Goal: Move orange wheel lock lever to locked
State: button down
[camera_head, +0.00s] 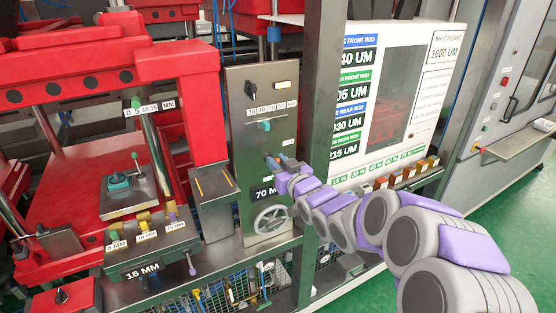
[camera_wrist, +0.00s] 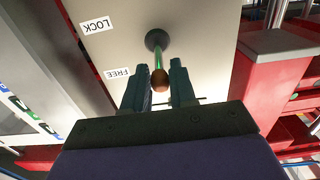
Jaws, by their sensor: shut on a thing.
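The orange wheel lock lever shows in the wrist view as a rod with an orange-brown knob (camera_wrist: 160,80), running from a dark round pivot on a pale metal panel. Its knob is level with the FREE label (camera_wrist: 116,73); the LOCK label (camera_wrist: 95,26) is further up, beside the pivot. My gripper (camera_wrist: 158,88) has one finger on each side of the knob and is shut on the lever. In the head view my gripper (camera_head: 277,162) is at the front of the grey panel (camera_head: 248,95), above the handwheel (camera_head: 272,220), and mostly hides the lever.
A grey post (camera_head: 322,90) and the white readout cabinet (camera_head: 440,90) stand to the right. The red press frame (camera_head: 190,90) is to the left. Small levers stand at lower left.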

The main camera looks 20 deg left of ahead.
jog(key=shift+f, duration=0.35)
jog(key=shift+s+d+f, duration=0.1)
jog(key=shift+d+f, duration=0.05)
jog(key=shift+f, duration=0.75)
jog(key=shift+f+b, duration=0.15)
jog(key=shift+b, duration=0.15)
jog(key=shift+f, duration=0.8)
